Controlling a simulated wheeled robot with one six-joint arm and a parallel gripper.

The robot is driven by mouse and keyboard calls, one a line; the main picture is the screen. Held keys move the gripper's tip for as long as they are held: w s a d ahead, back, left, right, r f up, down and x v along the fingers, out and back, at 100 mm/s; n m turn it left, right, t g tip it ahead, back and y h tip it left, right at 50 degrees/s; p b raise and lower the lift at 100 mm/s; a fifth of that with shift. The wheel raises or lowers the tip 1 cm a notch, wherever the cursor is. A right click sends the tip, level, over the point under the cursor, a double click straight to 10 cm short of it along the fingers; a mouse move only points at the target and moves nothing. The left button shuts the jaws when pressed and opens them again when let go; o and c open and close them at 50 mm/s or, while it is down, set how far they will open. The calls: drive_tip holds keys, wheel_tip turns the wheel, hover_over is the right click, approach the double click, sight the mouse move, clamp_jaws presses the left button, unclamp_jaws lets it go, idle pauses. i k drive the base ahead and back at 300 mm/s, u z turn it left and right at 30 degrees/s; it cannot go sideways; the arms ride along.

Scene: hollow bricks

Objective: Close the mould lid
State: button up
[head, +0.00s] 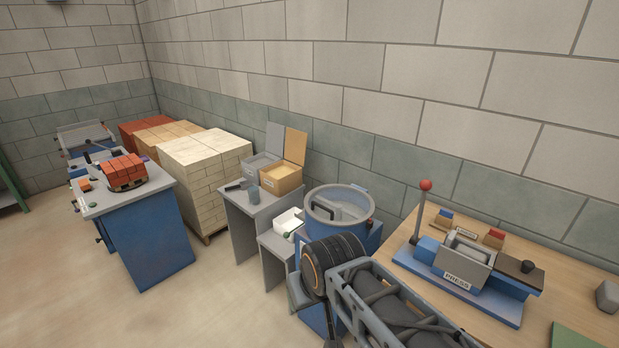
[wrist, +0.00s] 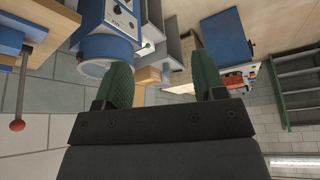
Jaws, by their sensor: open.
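The blue press (head: 485,300) stands on the wooden table at the right, labelled PRESS. A lever with a red ball (head: 426,185) stands upright at the press's left. In the wrist view, which looks upside down, a red ball (wrist: 16,125) on a rod shows at the left edge; the lid is not seen there. My gripper (wrist: 163,84) is open and empty, its two green fingers wide apart, away from the press.
A blue mixer drum (head: 338,208) stands left of the press table (head: 385,255). Grey and orange open bins (head: 282,178) stand on a small grey table. Pallets of bricks (head: 205,160) line the wall. Small blue and red blocks lie behind the press. The floor at the left is clear.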

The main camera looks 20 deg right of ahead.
sight(525, 272)
drive_tip(key=z, duration=1.55)
drive_tip(key=k, duration=0.55)
drive_tip(key=z, duration=0.25)
drive_tip(key=i, duration=1)
drive_tip(key=z, duration=0.15)
